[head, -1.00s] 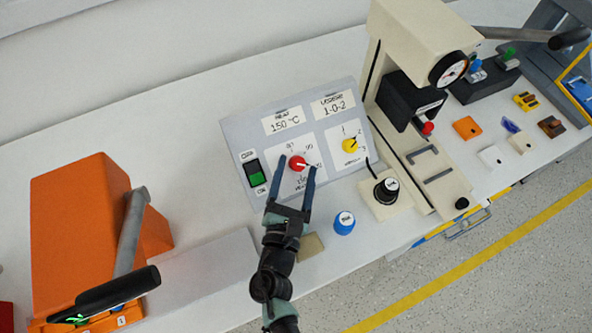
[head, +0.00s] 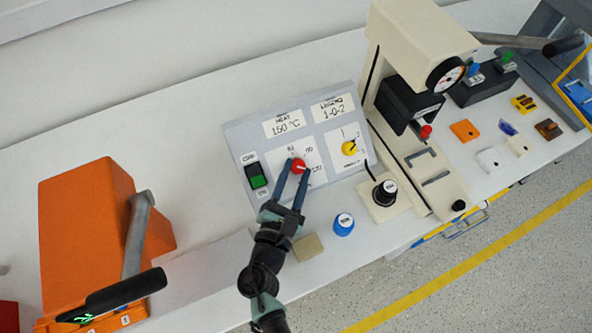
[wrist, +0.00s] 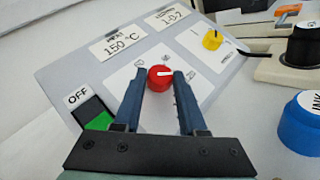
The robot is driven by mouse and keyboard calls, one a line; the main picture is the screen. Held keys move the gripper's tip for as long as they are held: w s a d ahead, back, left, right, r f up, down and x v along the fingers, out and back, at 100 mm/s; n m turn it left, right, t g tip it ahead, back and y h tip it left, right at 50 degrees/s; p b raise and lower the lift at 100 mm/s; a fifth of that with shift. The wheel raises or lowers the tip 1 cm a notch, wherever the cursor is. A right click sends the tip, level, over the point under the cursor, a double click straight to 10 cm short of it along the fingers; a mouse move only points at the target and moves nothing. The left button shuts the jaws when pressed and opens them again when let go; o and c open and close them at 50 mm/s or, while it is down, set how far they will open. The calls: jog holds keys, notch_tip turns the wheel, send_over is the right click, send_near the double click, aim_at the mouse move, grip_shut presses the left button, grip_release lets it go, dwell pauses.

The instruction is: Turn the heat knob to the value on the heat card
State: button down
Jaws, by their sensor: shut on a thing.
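The red heat knob (head: 298,166) sits on a white dial plate on the grey control panel (head: 240,135). The heat card (head: 287,123) above the dial reads 150 °C, also in the wrist view (wrist: 122,43). Some dial numbers are hidden by the fingers.
A yellow knob (head: 349,148) under a card reading 1-0-2 (head: 333,107) is to the right. A green switch (head: 257,176) is left. A blue ink pot (head: 343,224) and a black-handled stamp (head: 385,192) stand nearby. An orange machine (head: 95,225) stands at the left.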

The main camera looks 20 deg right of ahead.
jog(key=m+g+p, duration=0.1)
jog(key=m+g, duration=0.1)
jog(key=m+g+h+p, duration=0.1)
jog(key=m+g, duration=0.1)
jog(key=r+m+g+p, duration=0.1)
jog(key=m, duration=0.1)
jog(key=shift+w+a+g+h+p, duration=0.3)
jog(key=shift+w+g, duration=0.05)
jog(key=shift+g, duration=0.05)
jog(key=m+g, duration=0.1)
jog(key=m+g+p, duration=0.1)
jog(key=m+g, duration=0.1)
jog(key=m+g+y, duration=0.1)
jog(key=shift+w+r+m+g+p, duration=0.1)
jog(key=shift+w+m+g+p, duration=0.2)
jog(key=shift+p, duration=0.05)
jog(key=shift+c, duration=2.3)
grip_release()
notch_tip(320, 180, up, 10)
jog(key=p, duration=0.1)
